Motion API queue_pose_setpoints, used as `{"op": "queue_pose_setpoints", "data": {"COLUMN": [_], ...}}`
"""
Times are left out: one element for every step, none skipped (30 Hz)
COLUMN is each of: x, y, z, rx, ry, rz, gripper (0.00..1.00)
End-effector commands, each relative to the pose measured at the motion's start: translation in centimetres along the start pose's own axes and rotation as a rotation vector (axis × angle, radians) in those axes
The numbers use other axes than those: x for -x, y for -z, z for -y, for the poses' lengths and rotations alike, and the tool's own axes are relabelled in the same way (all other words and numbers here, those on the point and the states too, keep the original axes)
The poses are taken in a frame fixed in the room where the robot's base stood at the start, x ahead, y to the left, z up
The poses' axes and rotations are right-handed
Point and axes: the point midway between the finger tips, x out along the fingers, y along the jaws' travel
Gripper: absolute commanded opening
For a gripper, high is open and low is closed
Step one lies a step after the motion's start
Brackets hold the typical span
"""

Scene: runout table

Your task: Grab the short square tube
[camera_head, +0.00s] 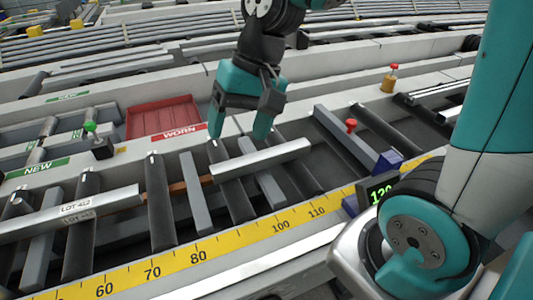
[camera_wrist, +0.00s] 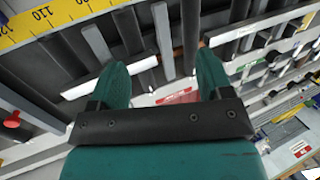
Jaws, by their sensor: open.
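A short, pale silver square tube (camera_head: 262,158) lies slantwise across the dark rollers and grey slats, near the yellow scale. It also shows in the wrist view (camera_wrist: 78,90), partly hidden behind one finger, with one end showing between the fingers. My gripper (camera_head: 239,132) is open and empty, with its teal fingers pointing down above the tube's far side. In the wrist view my gripper (camera_wrist: 160,66) has its fingers wide apart. I cannot tell the exact height gap. A longer square tube labelled LOT 412 (camera_head: 115,200) lies to the left.
A brown bar (camera_head: 188,187) lies between the two tubes. A red WORN tray (camera_head: 160,116) stands behind. A red-knobbed stop bar (camera_head: 345,138) with a blue block is to the right. The yellow scale (camera_head: 215,247) runs along the front beside a display (camera_head: 380,188).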

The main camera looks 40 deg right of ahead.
Motion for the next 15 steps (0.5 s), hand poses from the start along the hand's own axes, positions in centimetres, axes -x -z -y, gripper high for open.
{"op": "queue_pose_setpoints", "data": {"x": [0.3, 0.4, 0.3, 0.3, 0.2, 0.1, -0.1, -0.2, -0.4, -0.5, -0.7, -0.9, -1.0, -1.1, -1.3], "y": [3.0, 4.6, 6.6, 8.0, 9.2, 10.7, 11.7, 12.6, 13.6, 14.2, 14.7, 15.2, 15.5, 15.8, 16.0], "z": [-1.7, -2.8, -4.3, -5.6, -6.9, -8.7, -10.0, -11.3, -12.9, -14.0, -15.0, -16.1, -16.9, -17.5, -18.1], "rx": [-0.2, -0.32, -0.479, -0.594, -0.707, -0.847, -0.945, -1.037, -1.149, -1.223, -1.291, -1.367, -1.415, -1.456, -1.497], "ry": [0.001, 0.003, 0.007, 0.01, 0.014, 0.02, 0.025, 0.03, 0.036, 0.041, 0.045, 0.049, 0.052, 0.055, 0.058], "rz": [0.0, -0.003, -0.006, -0.007, -0.009, -0.01, -0.011, -0.012, -0.012, -0.012, -0.011, -0.01, -0.009, -0.008, -0.007], "gripper": [0.72, 0.72, 0.72, 0.72, 0.72, 0.72, 0.72, 0.72, 0.72, 0.72, 0.72, 0.72, 0.72, 0.72, 0.72]}}
